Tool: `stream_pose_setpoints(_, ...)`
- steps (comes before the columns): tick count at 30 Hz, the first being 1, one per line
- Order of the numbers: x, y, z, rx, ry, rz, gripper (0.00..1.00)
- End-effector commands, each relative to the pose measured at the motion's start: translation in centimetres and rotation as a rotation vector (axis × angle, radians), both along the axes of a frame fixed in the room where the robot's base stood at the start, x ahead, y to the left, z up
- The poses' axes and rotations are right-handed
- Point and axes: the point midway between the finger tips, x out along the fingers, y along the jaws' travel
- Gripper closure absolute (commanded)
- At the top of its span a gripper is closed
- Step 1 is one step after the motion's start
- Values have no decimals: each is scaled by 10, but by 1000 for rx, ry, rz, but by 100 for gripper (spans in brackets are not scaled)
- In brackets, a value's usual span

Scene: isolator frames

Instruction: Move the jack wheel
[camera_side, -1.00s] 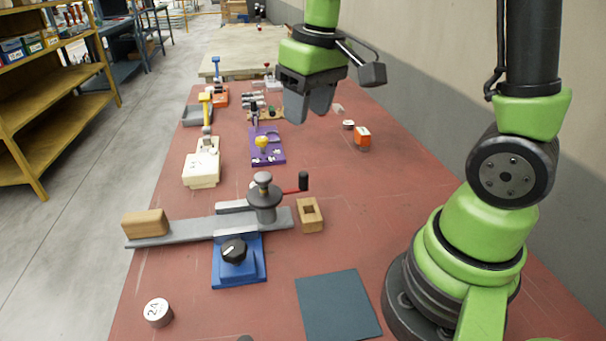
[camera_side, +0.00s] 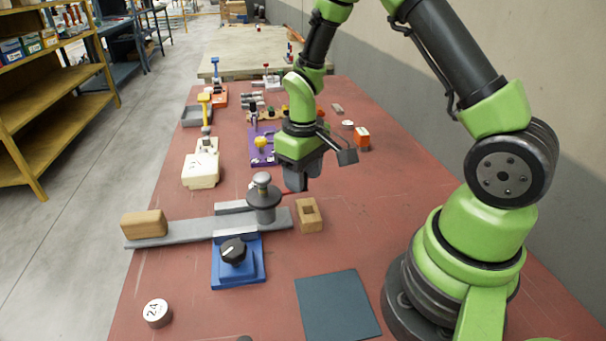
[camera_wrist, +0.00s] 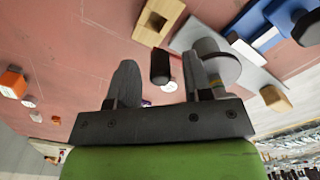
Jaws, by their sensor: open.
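The jack wheel (camera_side: 264,196) is a grey disc with a round top knob and a red crank arm, standing on a long grey bar (camera_side: 185,231). My gripper (camera_side: 296,182) is low beside the wheel, on its right, and hides the crank's end in the side view. In the wrist view the crank's black handle (camera_wrist: 160,68) shows between my two spread fingers, with no clear contact. The wheel's grey disc (camera_wrist: 222,68) is partly behind the right-hand finger there.
A hollow wooden block (camera_side: 309,214) stands just right of the wheel. A blue base with a black knob (camera_side: 233,250) is in front of the bar, and a wooden block (camera_side: 145,223) sits at its left end. A dark mat (camera_side: 338,306) lies in clear space at the front.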

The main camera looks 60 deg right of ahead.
Motion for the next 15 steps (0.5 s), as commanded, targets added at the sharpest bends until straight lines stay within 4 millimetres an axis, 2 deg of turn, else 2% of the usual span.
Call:
stream_pose_setpoints(9, 0, 0, -4, 0, 0, -1, 54)
stream_pose_setpoints(11, 0, 0, -4, 0, 0, -1, 66)
stream_pose_setpoints(15, 0, 0, -4, 0, 0, -1, 98)
